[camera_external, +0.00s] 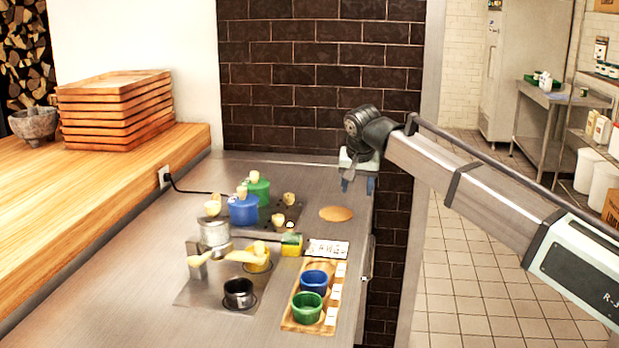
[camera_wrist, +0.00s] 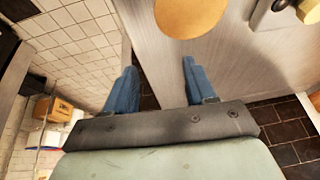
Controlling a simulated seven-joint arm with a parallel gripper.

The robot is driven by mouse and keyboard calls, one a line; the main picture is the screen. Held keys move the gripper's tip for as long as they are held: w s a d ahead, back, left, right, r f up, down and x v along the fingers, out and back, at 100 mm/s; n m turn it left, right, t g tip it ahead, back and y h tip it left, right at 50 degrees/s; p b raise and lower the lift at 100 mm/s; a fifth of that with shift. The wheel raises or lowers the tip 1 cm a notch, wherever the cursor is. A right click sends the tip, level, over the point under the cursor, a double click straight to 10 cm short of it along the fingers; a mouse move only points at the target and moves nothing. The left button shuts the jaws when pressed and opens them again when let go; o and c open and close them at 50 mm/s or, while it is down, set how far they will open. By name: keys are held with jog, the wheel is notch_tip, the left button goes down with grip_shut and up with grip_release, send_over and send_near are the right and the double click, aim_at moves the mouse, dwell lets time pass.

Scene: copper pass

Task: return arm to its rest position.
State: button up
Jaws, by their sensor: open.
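My gripper (camera_external: 357,186) hangs over the far right edge of the metal counter (camera_external: 130,290), above and to the right of a round tan disc (camera_external: 336,213). In the wrist view my gripper (camera_wrist: 157,82) shows two blue fingers spread apart with nothing between them. The counter edge runs below the gap between the fingers. The tan disc shows at the top of the wrist view (camera_wrist: 190,14), apart from the fingers.
A wooden tray (camera_external: 290,322) holds a blue cup (camera_external: 314,281) and a green cup (camera_external: 306,308). Blue (camera_external: 243,210) and green (camera_external: 259,190) lidded pots stand left of the disc. A dark brick wall (camera_external: 300,80) rises behind. Stacked wooden trays (camera_external: 115,110) stand at left.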

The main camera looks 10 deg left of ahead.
jog(key=w+d+f+m, duration=0.1)
jog(key=w+d+f, duration=0.35)
jog(key=d, duration=0.25)
jog(key=s+d+f+g+h, duration=0.15)
jog(key=s+d+f, duration=0.25)
jog(key=d+f, duration=1.15)
jog(key=s+d+f+g+h, duration=0.1)
jog(key=s+d+f+g, duration=0.2)
jog(key=d+f, duration=1.3)
jog(key=s+d+f+g, duration=0.3)
jog(key=s+d+f, duration=1.05)
jog(key=s, duration=0.25)
jog(key=s+d+f+g, duration=0.1)
jog(key=s+d, duration=0.1)
jog(key=s, duration=0.5)
jog(key=s+d+f+g+y, duration=0.1)
jog(key=s+d+f, duration=0.1)
jog(key=s, duration=0.6)
jog(key=s+d+f+n+g+y, duration=0.1)
jog(key=s+d+f+g, duration=0.1)
jog(key=s, duration=0.6)
jog(key=shift+d, duration=0.8)
